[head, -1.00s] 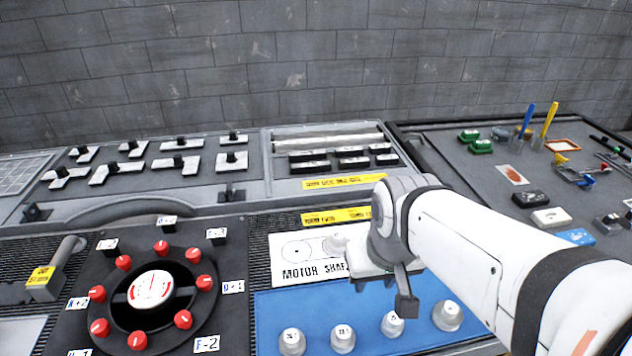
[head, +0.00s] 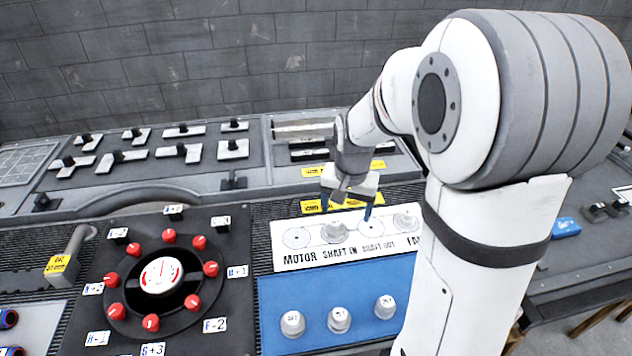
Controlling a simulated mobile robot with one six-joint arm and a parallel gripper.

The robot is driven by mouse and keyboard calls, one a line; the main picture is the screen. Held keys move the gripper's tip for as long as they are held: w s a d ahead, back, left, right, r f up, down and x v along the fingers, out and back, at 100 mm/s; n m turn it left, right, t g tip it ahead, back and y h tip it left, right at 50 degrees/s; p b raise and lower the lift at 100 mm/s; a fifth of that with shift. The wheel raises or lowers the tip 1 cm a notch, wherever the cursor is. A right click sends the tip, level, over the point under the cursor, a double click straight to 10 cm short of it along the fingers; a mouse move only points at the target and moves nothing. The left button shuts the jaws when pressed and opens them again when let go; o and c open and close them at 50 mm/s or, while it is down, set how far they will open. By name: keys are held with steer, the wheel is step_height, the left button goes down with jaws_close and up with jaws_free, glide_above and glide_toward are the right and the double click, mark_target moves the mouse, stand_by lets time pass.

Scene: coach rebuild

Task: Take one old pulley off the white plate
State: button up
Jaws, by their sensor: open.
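The white plate (head: 290,262) lies behind the blue mat (head: 350,285) and reads MOTOR, SHAFT IN, SHAFT OUT and then a partly hidden word starting FA. One pale grey pulley (head: 334,232) sits at SHAFT IN. Another pulley (head: 405,222) sits at the right end, beside my arm. The marked circles at MOTOR (head: 297,238) and SHAFT OUT (head: 371,230) show no pulley. My gripper (head: 346,207) points down above the plate's back part, its two blue-tipped fingers apart, with nothing seen between them. I cannot tell its exact height. My arm hides the plate's right end.
Three pale pulleys (head: 339,319) show on the blue mat; my arm covers its right part. A black dial panel (head: 75,290) with red knobs stands left of the mat. Yellow labels (head: 311,206) lie behind the plate. A grey brick wall (head: 200,60) closes the back.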

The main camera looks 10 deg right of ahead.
mark_target(335, 222)
steer(key=w+f+m+p, duration=0.1)
steer(key=w+f, duration=0.2)
steer(key=w, duration=0.1)
steer(key=w+f+m+g+p, duration=0.1)
steer(key=w+f+m+p, duration=0.1)
steer(key=w+f, duration=0.2)
steer(key=shift+a+f, duration=0.15)
steer(key=shift+f, duration=0.05)
steer(key=shift+w+f+p, duration=0.2)
steer(key=shift+f+p, duration=0.4)
steer(key=shift+f, duration=1.4)
steer(key=shift+w+f+p, duration=0.2)
steer(key=shift+f+p, duration=0.35)
steer(key=shift+f, duration=1.4)
steer(key=c, duration=1.1)
steer(key=shift+c, duration=0.2)
